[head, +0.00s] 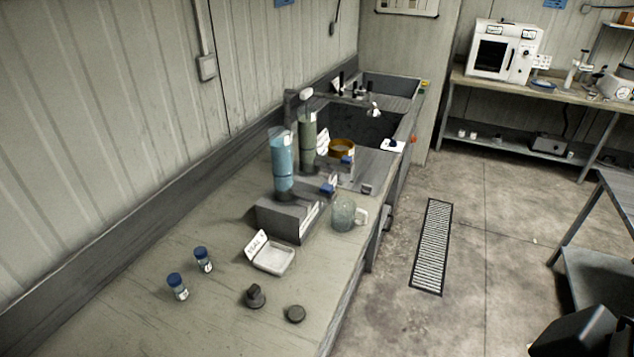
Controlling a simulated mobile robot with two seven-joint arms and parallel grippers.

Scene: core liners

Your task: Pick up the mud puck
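A small dark round disc (295,314), which looks like the mud puck, lies flat near the front edge of the counter (215,320). Just left of it stands a dark piece with a raised knob (256,296); the two are apart. A black boxy part of my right arm or gripper (585,335) shows at the bottom right corner, well away from the counter; its fingers cannot be made out. My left gripper is not in view.
Two blue-capped vials (177,287) stand left of a white tray (273,257) with a label card. Behind are a grey stand (290,217) with blue and green cylinders, a glass jug (343,215) and a sink (362,125). The counter's front left is clear.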

